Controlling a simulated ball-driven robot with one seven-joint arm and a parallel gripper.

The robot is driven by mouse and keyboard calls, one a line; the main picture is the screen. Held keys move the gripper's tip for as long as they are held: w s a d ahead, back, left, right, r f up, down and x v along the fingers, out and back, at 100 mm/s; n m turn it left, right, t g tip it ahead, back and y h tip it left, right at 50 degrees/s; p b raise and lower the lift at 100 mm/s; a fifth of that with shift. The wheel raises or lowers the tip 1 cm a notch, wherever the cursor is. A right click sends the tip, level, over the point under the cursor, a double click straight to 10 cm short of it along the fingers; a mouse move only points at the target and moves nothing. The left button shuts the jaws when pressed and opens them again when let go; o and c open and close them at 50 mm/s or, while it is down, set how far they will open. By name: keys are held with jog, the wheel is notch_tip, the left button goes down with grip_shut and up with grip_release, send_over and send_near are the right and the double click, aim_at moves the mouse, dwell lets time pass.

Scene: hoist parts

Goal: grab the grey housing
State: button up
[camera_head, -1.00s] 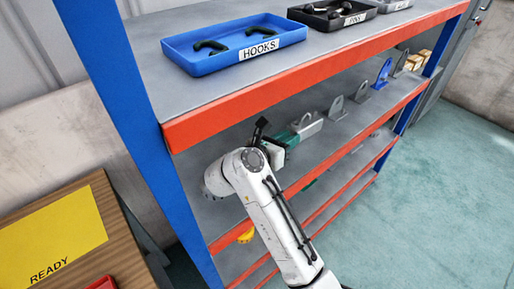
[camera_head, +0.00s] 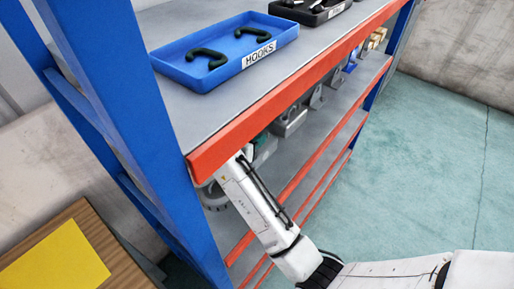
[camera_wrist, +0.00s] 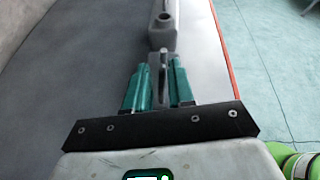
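The grey housing (camera_head: 289,121), a box-like part with a raised lug, stands on the middle shelf in the head view, partly hidden by the orange shelf edge. My gripper (camera_head: 264,150) is at the near end of that shelf, mostly hidden behind the edge and my arm. In the wrist view my gripper (camera_wrist: 158,82) has its two teal fingers apart. A narrow grey part with a lug (camera_wrist: 158,64) shows in the gap between them; I cannot tell whether it touches them. A grey block with a round hole (camera_wrist: 163,38) stands just beyond.
A blue tray labelled HOOKS (camera_head: 190,72) with dark hooks sits on the upper shelf (camera_head: 190,125). Grey brackets (camera_head: 316,98) stand farther along the middle shelf. A blue upright post (camera_head: 150,130) and the orange edge bound my arm closely. Open floor (camera_head: 430,170) lies right.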

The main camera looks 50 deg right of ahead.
jog(key=shift+x, duration=1.3)
jog(key=shift+c, duration=0.3)
jog(key=shift+s, duration=0.1)
grip_shut()
